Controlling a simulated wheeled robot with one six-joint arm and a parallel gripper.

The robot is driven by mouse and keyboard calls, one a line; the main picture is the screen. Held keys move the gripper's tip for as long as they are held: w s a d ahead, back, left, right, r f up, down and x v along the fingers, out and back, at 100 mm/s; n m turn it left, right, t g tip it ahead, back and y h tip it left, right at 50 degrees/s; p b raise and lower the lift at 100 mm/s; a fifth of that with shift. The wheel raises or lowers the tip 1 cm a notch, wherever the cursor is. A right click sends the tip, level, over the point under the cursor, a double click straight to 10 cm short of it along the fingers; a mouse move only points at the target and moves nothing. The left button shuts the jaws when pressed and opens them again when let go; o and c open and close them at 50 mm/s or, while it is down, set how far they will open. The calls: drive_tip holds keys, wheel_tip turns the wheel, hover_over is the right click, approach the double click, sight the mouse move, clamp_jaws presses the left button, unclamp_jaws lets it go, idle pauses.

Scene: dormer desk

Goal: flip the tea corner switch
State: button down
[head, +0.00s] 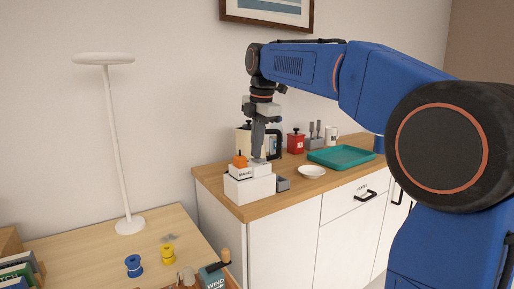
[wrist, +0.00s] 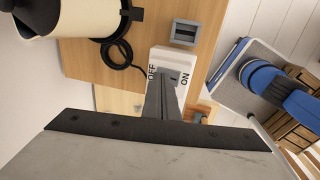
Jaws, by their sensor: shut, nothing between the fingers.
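The tea corner switch is a white box (head: 250,188) at the near left end of the wooden counter. In the wrist view its white top (wrist: 165,56) carries the words OFF on the left and ON on the right. My gripper (head: 258,157) points down at the top of the box, its fingers shut and empty. In the wrist view the shut fingers (wrist: 167,84) reach over the grey rocker between the two words. They hide part of the rocker, so I cannot tell which way it is tipped or whether they touch it.
An orange-topped item (head: 240,161) is close beside the fingers. A small grey holder (head: 283,184) is right of the box. A cream kettle (wrist: 35,15) and black cable (wrist: 118,52) are nearby. A white dish (head: 312,171) and teal tray (head: 341,156) are farther right.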

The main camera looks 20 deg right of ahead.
drive_tip(key=shift+s+f, duration=0.1)
drive_tip(key=shift+f, duration=0.3)
drive_tip(key=shift+s, duration=0.15)
drive_tip(key=shift+s+d, duration=0.2)
drive_tip(key=shift+s, duration=0.25)
drive_tip(key=shift+r, duration=0.1)
drive_tip(key=shift+r, duration=0.2)
wheel_tip(320, 180, up, 14)
drive_tip(key=s, duration=0.2)
drive_tip(key=shift+d, duration=0.35)
drive_tip(key=shift+f, duration=0.1)
